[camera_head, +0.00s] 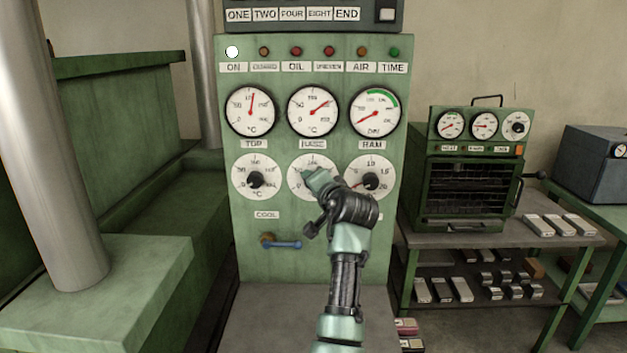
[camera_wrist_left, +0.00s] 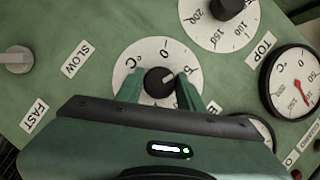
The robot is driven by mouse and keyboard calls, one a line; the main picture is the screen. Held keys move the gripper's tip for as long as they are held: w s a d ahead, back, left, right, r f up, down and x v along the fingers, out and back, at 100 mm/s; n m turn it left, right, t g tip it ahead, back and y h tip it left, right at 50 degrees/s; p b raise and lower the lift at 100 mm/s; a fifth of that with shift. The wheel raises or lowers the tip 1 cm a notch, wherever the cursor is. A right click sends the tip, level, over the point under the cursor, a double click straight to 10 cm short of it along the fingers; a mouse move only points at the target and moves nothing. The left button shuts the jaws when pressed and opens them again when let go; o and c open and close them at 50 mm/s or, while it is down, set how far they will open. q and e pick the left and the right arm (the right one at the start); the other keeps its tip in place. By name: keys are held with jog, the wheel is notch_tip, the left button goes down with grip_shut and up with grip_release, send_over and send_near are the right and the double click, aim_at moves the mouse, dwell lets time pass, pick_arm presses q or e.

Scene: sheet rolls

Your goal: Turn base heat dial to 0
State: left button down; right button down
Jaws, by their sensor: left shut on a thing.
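The green control panel (camera_head: 227,120) fills the middle of the head view. The base heat dial (camera_head: 312,161) is the middle dial of its lower row, under the BASE label (camera_head: 313,145). My left gripper (camera_head: 316,183) covers the middle of this dial in the head view. In the left wrist view, the dial's white face (camera_wrist_left: 143,53) shows a black knob (camera_wrist_left: 158,80) at its centre. The fingers of my left gripper (camera_wrist_left: 160,88) are shut on this knob, one on each side. The knob's exact setting is hard to read. My right gripper is not in view.
The top dial (camera_head: 255,178) and ram dial (camera_head: 371,180) flank the base dial closely. A lever with a blue handle (camera_head: 283,244) sits below on the panel. A small oven (camera_head: 465,190) stands on a bench at right. A metal column (camera_head: 55,150) stands at left.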

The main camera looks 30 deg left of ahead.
pick_arm(q)
jog(key=shift+s+a+n+t+h+p, duration=0.1)
jog(key=shift+n+t+h+p, duration=0.25)
jog(key=shift+n+h+p, duration=1)
jog(key=shift+n+t+h+p, duration=0.35)
jog(key=shift+n+h+p, duration=0.5)
jog(key=shift+n+p, duration=0.9)
jog(key=shift+n+b, duration=0.3)
jog(key=shift+n, duration=0.1)
jog(key=c, duration=0.9)
grip_release()
